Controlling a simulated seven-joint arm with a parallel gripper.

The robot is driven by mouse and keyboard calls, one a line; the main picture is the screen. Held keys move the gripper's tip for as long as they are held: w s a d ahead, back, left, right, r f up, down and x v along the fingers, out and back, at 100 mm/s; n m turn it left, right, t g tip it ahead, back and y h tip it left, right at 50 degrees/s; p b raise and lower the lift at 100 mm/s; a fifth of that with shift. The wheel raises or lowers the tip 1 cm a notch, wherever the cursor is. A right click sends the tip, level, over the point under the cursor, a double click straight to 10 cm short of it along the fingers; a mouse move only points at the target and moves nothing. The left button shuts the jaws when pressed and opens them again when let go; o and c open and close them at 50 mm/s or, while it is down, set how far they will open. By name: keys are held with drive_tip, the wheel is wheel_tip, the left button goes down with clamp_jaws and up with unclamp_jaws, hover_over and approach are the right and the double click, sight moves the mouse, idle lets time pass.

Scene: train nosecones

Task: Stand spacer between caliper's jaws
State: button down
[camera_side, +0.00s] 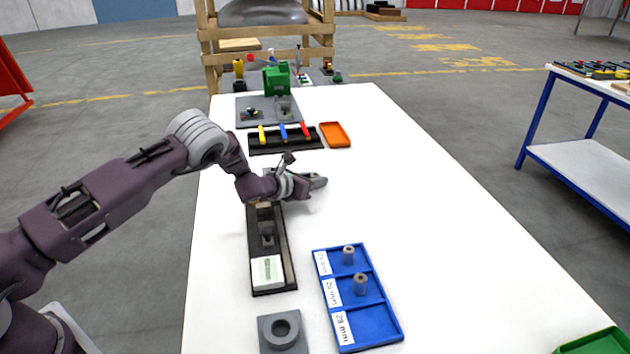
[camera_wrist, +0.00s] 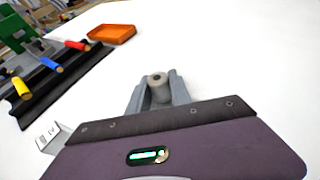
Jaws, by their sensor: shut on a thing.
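My gripper (camera_side: 318,182) is shut on a grey spacer (camera_wrist: 157,84), a short cylinder with a hole in its end, seen between the two grey fingers in the wrist view. In the side view I cannot make out the held spacer clearly. My gripper is above the white table, to the right of the caliper's far end. The caliper (camera_side: 289,268) is a long dark device with a pale display at its near end and upright jaws (camera_side: 267,233) farther back. My wrist partly hides its far end.
A blue tray (camera_side: 327,289) has three labelled compartments; two hold spacers (camera_side: 348,254) (camera_side: 361,284), and the nearest is empty. A grey block with a ring (camera_side: 283,331) sits near the front. A black rack (camera_side: 287,141) and an orange tray (camera_side: 335,135) stand behind.

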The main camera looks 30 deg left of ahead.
wheel_tip(320, 180, up, 9)
drive_tip(key=shift+r, duration=0.2)
drive_tip(key=s+a+r+n+y, duration=0.1)
drive_tip(key=s+r, duration=0.6)
drive_tip(key=s, duration=0.4)
drive_tip(key=s+a+r+y, duration=0.1)
drive_tip(key=s+r, duration=0.6)
drive_tip(key=s, duration=0.3)
drive_tip(key=m+g+h, duration=0.2)
drive_tip(key=m+h, duration=0.3)
drive_tip(key=h, duration=0.2)
hover_over(351, 234)
wheel_tip(351, 234, down, 12)
drive_tip(key=shift+m, duration=0.3)
wheel_tip(351, 234, down, 11)
drive_tip(key=shift+r, duration=0.1)
drive_tip(key=shift+w+f, duration=0.1)
drive_tip(key=shift+f, duration=0.1)
drive_tip(key=shift+f, duration=0.1)
